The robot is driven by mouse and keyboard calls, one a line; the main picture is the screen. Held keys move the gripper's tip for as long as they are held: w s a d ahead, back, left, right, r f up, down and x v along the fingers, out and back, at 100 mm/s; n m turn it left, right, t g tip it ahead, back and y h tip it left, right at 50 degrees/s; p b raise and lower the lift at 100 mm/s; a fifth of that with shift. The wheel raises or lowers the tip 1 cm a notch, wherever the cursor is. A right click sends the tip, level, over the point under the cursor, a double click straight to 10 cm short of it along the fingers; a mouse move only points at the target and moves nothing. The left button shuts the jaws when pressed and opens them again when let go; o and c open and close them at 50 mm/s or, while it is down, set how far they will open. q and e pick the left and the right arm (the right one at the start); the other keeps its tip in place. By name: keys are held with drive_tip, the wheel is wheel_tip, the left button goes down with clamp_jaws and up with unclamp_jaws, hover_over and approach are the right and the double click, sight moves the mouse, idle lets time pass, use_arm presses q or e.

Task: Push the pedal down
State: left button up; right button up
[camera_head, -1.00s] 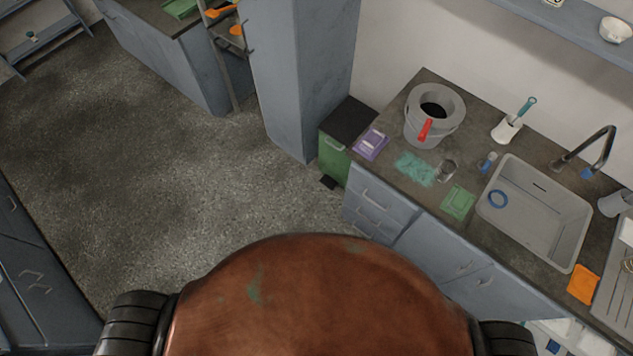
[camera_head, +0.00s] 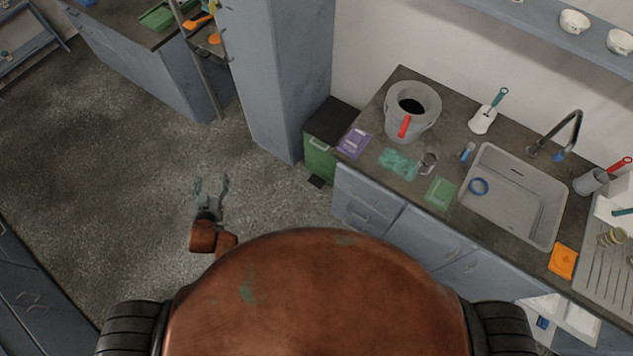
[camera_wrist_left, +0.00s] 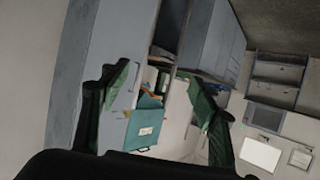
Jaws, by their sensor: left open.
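The pedal (camera_head: 316,182) is a small black plate low at the front foot of the green bin (camera_head: 319,158), which has a dark flat lid (camera_head: 334,121). My left gripper (camera_head: 211,184) is in the head view over the open floor, left of the bin and clearly apart from the pedal. Its two fingers are spread and nothing is between them. In the left wrist view the open fingers (camera_wrist_left: 158,105) frame distant cabinets and shelves; I cannot make out the pedal there. My right gripper is not in view.
A tall grey-blue cabinet (camera_head: 262,80) stands directly left of the bin. The counter with the sink (camera_head: 512,205) and drawers (camera_head: 365,205) runs to its right. The floor (camera_head: 120,150) around my left gripper is clear.

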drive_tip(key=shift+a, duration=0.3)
